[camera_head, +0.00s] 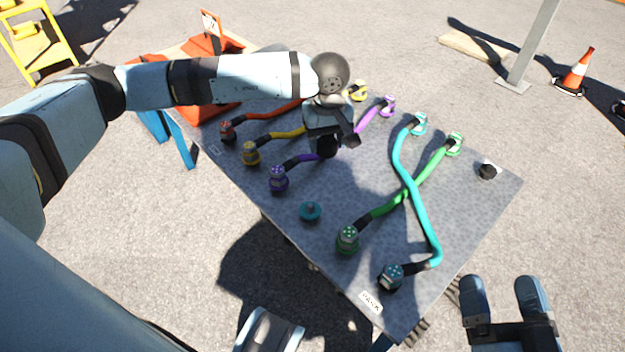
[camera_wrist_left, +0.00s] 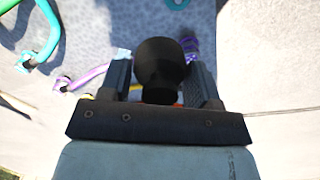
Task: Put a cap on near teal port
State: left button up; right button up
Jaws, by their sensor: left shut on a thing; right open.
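The near teal port (camera_head: 310,212) is a low teal disc on the table's near side, between the purple and green plugs, with no cable on it. My left gripper (camera_head: 335,136) is shut on a black rounded cap (camera_head: 327,147), above the middle of the table and apart from the port. The cap fills the space between the jaws in the left wrist view (camera_wrist_left: 160,68). My right gripper (camera_head: 503,286) is open and empty off the table's near right side. The teal cable (camera_head: 416,195) crosses the green cable and ends at a plug (camera_head: 391,277) in the near corner.
Green (camera_head: 347,240), purple (camera_head: 279,180), yellow (camera_head: 250,153) and red (camera_head: 227,131) plugs line the near side. A black fitting (camera_head: 488,171) stands at the right corner. An orange box (camera_head: 205,48) is at the back left. The table around the teal port is clear.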

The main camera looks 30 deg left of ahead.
pick_arm(q)
jog(key=n, duration=0.2)
jog(key=f+n, duration=0.1)
jog(key=n, duration=0.2)
jog(key=shift+s+f+n, duration=0.1)
jog(key=shift+f+n, duration=0.2)
jog(key=shift+f, duration=0.1)
jog(key=n, duration=0.1)
jog(key=f+n, duration=0.1)
jog(key=n, duration=0.3)
jog(key=shift+f, duration=0.25)
jog(key=n+b, duration=0.2)
jog(key=n, duration=2.9)
send_over(310, 205)
notch_tip(310, 205, down, 9)
notch_tip(310, 205, down, 5)
jog(key=b, duration=0.3)
jog(key=shift+r+b, duration=0.2)
jog(key=shift+b, duration=0.1)
notch_tip(310, 205, down, 2)
jog(key=shift+b, duration=1)
jog(key=shift+f+b, duration=0.3)
jog(key=shift+f, duration=0.75)
pick_arm(e)
notch_tip(310, 205, down, 8)
jog(key=w+n+g, duration=0.1)
jog(key=n+g, duration=0.1)
jog(key=shift+w, duration=0.25)
